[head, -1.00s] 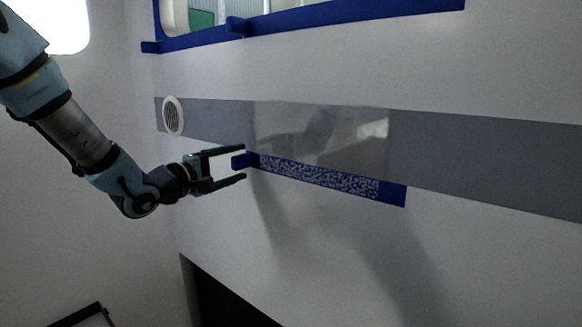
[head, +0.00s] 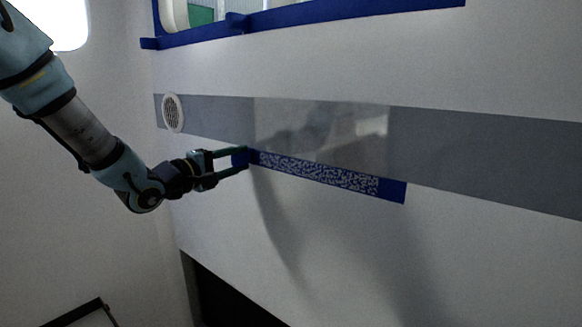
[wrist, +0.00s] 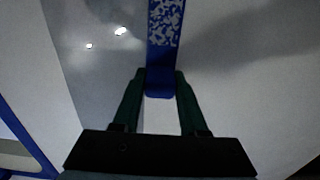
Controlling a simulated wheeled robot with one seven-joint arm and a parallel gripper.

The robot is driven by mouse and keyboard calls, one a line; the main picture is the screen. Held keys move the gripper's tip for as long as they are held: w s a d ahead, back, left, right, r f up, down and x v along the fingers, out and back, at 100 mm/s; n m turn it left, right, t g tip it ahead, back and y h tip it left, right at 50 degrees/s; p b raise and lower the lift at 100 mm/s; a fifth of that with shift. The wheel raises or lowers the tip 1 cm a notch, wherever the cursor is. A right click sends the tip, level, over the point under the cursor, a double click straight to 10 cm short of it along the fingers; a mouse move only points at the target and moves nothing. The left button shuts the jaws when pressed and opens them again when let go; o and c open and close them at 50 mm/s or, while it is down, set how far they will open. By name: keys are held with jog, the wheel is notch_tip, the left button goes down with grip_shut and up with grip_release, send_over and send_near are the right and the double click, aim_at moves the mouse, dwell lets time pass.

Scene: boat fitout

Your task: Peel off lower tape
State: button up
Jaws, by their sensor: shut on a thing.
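The lower tape (head: 320,174) is a blue strip with a pale speckled pattern along its middle. It runs along the lower edge of a glossy patch on the grey band, and it lies against the wall. My gripper (head: 243,158) is at the strip's left end, shut on its blue end tab. In the wrist view the tape (wrist: 165,30) runs up from between the fingertips of my gripper (wrist: 160,78). The fingers stand apart by about the tab's width.
The glossy patch (head: 320,135) sits above the tape on the grey band (head: 480,155). A round white vent (head: 173,113) is at the left. More blue tape (head: 330,14) frames a window above. The white wall below is clear, with a dark opening at the lower left.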

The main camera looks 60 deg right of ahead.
grip_shut()
jog(key=shift+a, duration=0.15)
